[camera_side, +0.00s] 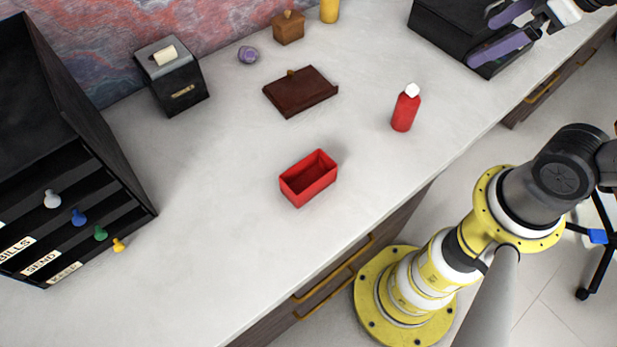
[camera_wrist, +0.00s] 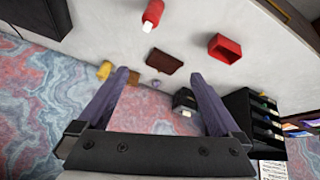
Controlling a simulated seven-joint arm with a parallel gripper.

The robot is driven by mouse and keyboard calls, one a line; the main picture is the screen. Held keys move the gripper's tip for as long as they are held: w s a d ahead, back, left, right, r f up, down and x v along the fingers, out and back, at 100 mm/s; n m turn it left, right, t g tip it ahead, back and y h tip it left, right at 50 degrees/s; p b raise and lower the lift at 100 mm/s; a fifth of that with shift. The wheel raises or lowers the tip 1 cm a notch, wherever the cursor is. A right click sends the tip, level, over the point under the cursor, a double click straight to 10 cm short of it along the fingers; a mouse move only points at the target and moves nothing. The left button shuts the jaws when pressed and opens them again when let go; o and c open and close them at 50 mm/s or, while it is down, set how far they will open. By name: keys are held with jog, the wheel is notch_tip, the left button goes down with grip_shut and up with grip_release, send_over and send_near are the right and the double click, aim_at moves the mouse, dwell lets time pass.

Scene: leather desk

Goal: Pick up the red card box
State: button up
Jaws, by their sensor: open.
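The red card box (camera_side: 309,184) is a small open-topped tray that stands empty on the pale desk, near its front edge. In the wrist view the red card box (camera_wrist: 224,48) is at the upper right, beyond my fingertips. My gripper (camera_side: 487,32) is at the top right of the side view, by a black box and well away from the card box. Its two purple fingers are apart with nothing between them in the wrist view (camera_wrist: 158,76).
A red bottle with a white cap (camera_side: 406,108) stands right of the card box. A dark brown tray (camera_side: 301,92) lies behind it. A black drawer unit (camera_side: 70,150) is at left, a small black box (camera_side: 172,77) near the wall, a larger black box (camera_side: 445,32) by my gripper.

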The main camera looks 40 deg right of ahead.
jog(key=w+a+n+g, duration=0.1)
jog(key=w+a+n, duration=0.35)
jog(key=w, duration=0.25)
jog(key=n+g, duration=0.5)
jog(key=n, duration=0.5)
send_over(309, 184)
jog(key=f, duration=2.5)
jog(key=shift+s+a+f, duration=0.15)
jog(key=shift+a, duration=0.1)
jog(key=shift+d+f, duration=0.2)
jog(key=shift+f, duration=2.5)
